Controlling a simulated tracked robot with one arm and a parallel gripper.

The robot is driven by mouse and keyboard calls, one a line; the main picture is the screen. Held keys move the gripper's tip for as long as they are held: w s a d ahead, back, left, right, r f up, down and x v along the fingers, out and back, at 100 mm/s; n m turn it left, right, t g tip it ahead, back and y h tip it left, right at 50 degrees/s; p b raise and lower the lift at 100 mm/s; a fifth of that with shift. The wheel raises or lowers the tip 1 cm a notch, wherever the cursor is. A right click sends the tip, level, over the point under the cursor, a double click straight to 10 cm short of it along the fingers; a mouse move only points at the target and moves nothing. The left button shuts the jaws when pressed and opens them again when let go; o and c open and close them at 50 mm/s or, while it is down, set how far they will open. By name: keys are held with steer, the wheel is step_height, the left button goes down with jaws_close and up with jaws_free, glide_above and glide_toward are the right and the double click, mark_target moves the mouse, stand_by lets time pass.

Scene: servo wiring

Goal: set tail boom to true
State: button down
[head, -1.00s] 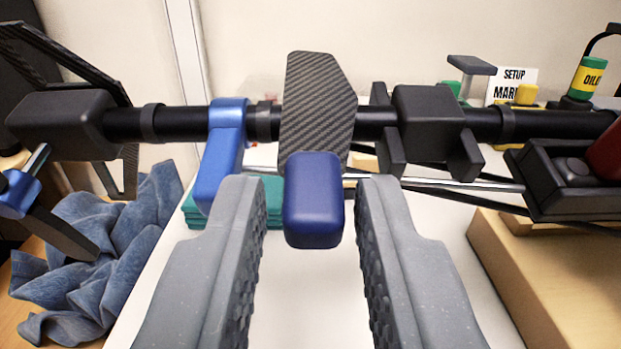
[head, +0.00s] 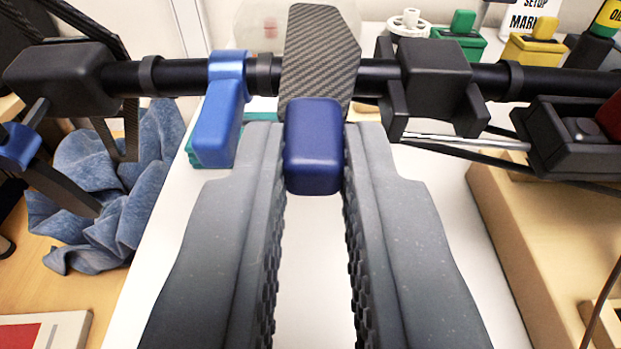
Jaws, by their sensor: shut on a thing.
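The tail boom (head: 185,76) is a black tube running left to right across the upper part of the head view. A carbon-fibre plate (head: 318,55) stands up on the boom, with a dark blue block (head: 313,146) at its lower end. My gripper (head: 314,150) is shut on the blue block, one grey finger on each side of it. A blue clamp lever (head: 219,120) hangs from the boom just left of the plate. A black box (head: 60,77) sits at the boom's left end, and a black bracket (head: 435,75) is right of the plate.
A blue cloth (head: 130,200) lies crumpled at left. A wooden block (head: 520,220) is at right. A black servo housing (head: 575,140) with rods sits there. White surface lies below the gripper.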

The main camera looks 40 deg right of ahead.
steer(key=r+p, duration=0.1)
steer(key=p, duration=0.1)
steer(key=shift+r+g+y+p, duration=0.15)
steer(key=shift+g+y+p, duration=0.15)
steer(key=shift+g+p, duration=0.1)
steer(key=shift+w+p, duration=0.1)
steer(key=shift+p, duration=0.35)
steer(key=shift+g, duration=0.3)
steer(key=c, duration=1.7)
jaws_free()
steer(key=v, duration=1.3)
steer(key=shift+s, duration=0.4)
